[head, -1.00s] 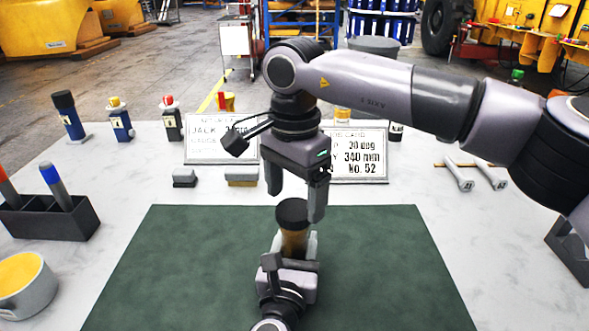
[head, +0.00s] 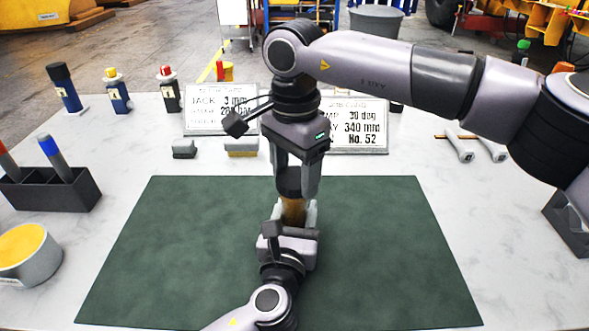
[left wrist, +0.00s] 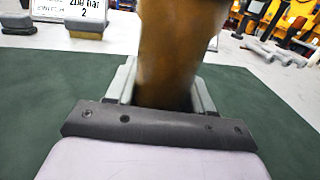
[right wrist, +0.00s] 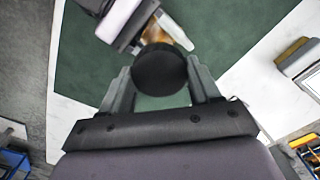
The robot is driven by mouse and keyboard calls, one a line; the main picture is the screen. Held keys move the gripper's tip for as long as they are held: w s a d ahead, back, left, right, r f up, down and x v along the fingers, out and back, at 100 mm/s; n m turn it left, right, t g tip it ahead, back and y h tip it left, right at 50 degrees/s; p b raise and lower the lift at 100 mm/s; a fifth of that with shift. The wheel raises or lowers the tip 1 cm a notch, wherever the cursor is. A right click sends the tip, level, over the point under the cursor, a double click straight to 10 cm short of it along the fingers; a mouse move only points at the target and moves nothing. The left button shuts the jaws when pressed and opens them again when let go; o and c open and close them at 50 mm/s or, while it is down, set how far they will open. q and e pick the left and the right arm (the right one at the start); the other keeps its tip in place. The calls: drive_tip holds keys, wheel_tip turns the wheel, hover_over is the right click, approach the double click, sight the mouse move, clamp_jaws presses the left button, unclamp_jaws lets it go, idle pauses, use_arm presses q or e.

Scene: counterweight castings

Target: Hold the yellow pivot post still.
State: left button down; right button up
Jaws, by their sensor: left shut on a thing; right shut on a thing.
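The yellow pivot post (head: 293,212) stands upright over the green mat, its body amber-brown and its top a black cap (head: 288,182). My left gripper (head: 294,216), low in the head view, is shut on the body. The left wrist view shows the post (left wrist: 168,45) between its fingers. My right gripper (head: 295,188) comes from above and is shut on the black cap. The right wrist view shows the round cap (right wrist: 160,70) between its fingers, with the amber body (right wrist: 158,36) partly hidden behind. The post's lower end is hidden by my left gripper.
The green mat (head: 180,250) is otherwise clear. A dark holder with markers (head: 50,190) and a cup of yellow stuff (head: 25,255) stand at the left. Two signs, one at the left (head: 215,120), small blocks and several bottles stand behind the mat.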

use_arm(q)
drive_tip(key=shift+f, duration=0.1)
use_arm(e)
drive_tip(key=m, duration=0.8)
drive_tip(key=shift+m, duration=0.4)
drive_tip(key=m, duration=0.9)
drive_tip(key=shift+m, duration=0.4)
drive_tip(key=o, duration=1.2)
drive_tip(key=shift+o, duration=0.2)
wheel_tip(320, 180, up, 12)
